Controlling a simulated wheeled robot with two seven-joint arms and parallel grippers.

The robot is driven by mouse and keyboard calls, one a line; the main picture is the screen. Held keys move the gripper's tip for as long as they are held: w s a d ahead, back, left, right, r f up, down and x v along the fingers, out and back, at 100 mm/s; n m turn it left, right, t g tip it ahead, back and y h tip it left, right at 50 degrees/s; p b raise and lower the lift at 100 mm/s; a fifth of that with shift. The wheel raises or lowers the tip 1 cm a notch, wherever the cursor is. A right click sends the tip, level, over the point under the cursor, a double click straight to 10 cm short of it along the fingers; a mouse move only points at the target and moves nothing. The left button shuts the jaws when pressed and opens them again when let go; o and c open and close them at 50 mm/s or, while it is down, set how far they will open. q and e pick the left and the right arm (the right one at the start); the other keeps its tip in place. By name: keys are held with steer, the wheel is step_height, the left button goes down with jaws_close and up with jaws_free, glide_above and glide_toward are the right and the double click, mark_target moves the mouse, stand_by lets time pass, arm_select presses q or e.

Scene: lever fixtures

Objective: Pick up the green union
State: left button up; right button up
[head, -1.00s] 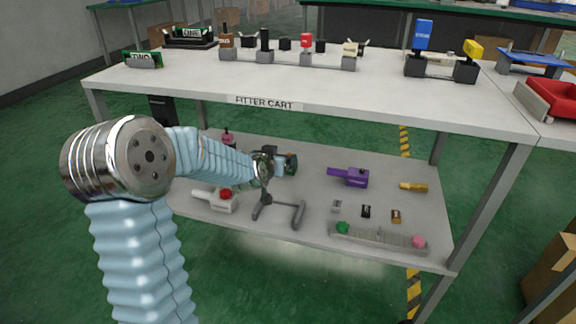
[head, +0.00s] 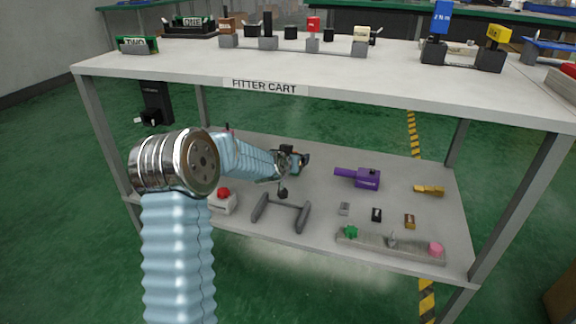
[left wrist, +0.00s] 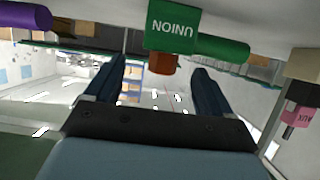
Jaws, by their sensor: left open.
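The green union (left wrist: 172,30) shows in the left wrist view as a block marked UNION, upside down in the picture, with a green handle to the right and an orange-brown end below. My left gripper (left wrist: 158,66) is open. The union's orange-brown end appears between its two dark fingertips, and I cannot tell whether they touch. In the head view, my left gripper (head: 296,158) is over the back of the cart's lower shelf and mostly hides the union. My right gripper is not in view.
A purple fitting (head: 366,179) stands to the right on the lower shelf. A grey stand (head: 283,214) and a strip with green and pink knobs (head: 412,251) lie nearer. A pink fitting (left wrist: 298,116) shows in the wrist view. The cart's top shelf (head: 200,67) overhangs.

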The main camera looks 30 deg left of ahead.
arm_select(q)
steer(key=x, duration=0.5)
steer(key=shift+w+a, duration=0.1)
steer(key=shift+a, duration=0.15)
steer(key=shift+c, duration=0.5)
steer(key=c, duration=1)
